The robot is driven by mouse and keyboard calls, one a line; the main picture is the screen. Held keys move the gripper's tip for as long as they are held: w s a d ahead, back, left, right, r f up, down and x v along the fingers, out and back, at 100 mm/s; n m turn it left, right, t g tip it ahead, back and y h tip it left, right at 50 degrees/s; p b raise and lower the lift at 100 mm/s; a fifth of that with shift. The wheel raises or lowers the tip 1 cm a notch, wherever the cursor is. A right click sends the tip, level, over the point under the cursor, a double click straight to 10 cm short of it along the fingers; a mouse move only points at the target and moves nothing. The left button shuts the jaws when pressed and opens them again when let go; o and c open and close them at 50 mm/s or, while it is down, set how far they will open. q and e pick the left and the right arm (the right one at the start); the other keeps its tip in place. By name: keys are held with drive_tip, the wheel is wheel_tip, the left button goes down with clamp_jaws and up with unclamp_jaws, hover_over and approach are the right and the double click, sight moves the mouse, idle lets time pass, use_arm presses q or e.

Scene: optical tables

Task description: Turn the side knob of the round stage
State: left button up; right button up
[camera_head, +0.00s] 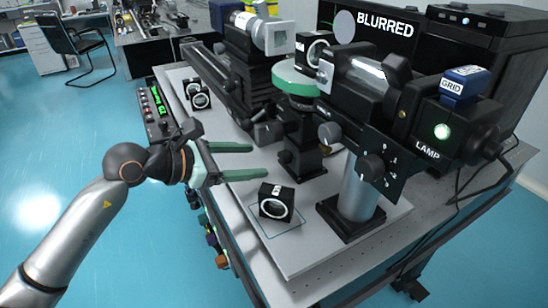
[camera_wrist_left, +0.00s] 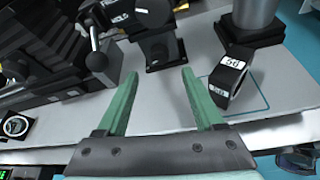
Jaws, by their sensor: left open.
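The round stage (camera_head: 296,80) has a green rim and stands on a black post (camera_head: 301,140) in the middle of the head view. A small dark side knob (camera_head: 286,157) shows low on the post's left side. My left gripper (camera_head: 258,161) is open and empty, its green fingers pointing at the post from the left, apparently short of the knob. In the left wrist view the black post (camera_wrist_left: 160,48) stands beyond the open fingertips (camera_wrist_left: 159,74). The stage's green rim is out of that view. My right gripper is in neither view.
A black framed lens block (camera_head: 275,202) stands just in front of my fingers, close to the right finger in the wrist view (camera_wrist_left: 229,78). The lamp housing (camera_head: 372,90) on its grey column stands right of the stage. A long black rail (camera_head: 215,85) runs behind left.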

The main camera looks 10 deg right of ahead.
sight(280, 159)
use_arm(q)
drive_tip(key=x, duration=0.6)
drive_tip(key=shift+w+d+f, duration=0.15)
drive_tip(key=shift+d, duration=0.15)
clamp_jaws()
